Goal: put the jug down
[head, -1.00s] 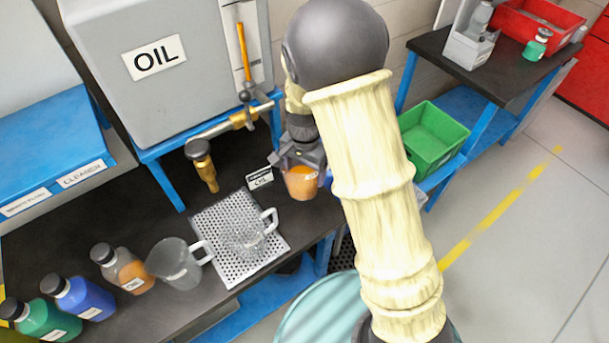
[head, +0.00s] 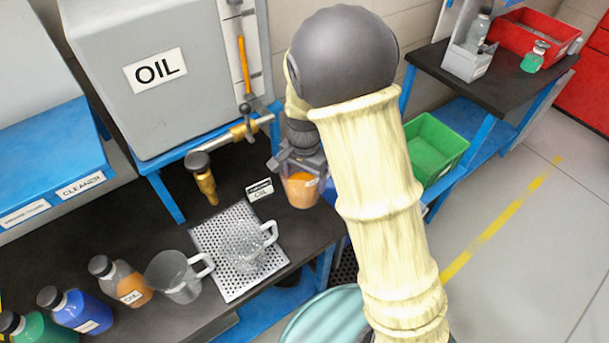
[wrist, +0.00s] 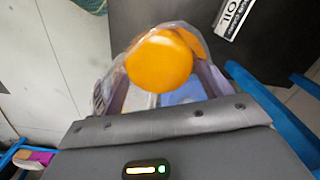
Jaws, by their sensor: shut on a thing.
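My gripper (head: 299,163) is shut on a clear jug (head: 302,191) holding orange oil. The jug is near the right end of the dark bench, right of the small OIL label, and looks upright. In the wrist view, the jug's orange contents (wrist: 160,62) show between the fingers; the dark bench lies to the right and pale floor to the left. I cannot tell whether the jug's base touches the bench. My arm hides part of the area to its right.
A clear empty jug (head: 250,254) stands on the perforated plate (head: 232,283); another jug (head: 178,279) stands left of it. Several bottles line the bench's front left. The brass tap (head: 203,180) hangs above the bench. A green bin (head: 437,146) sits right of my arm.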

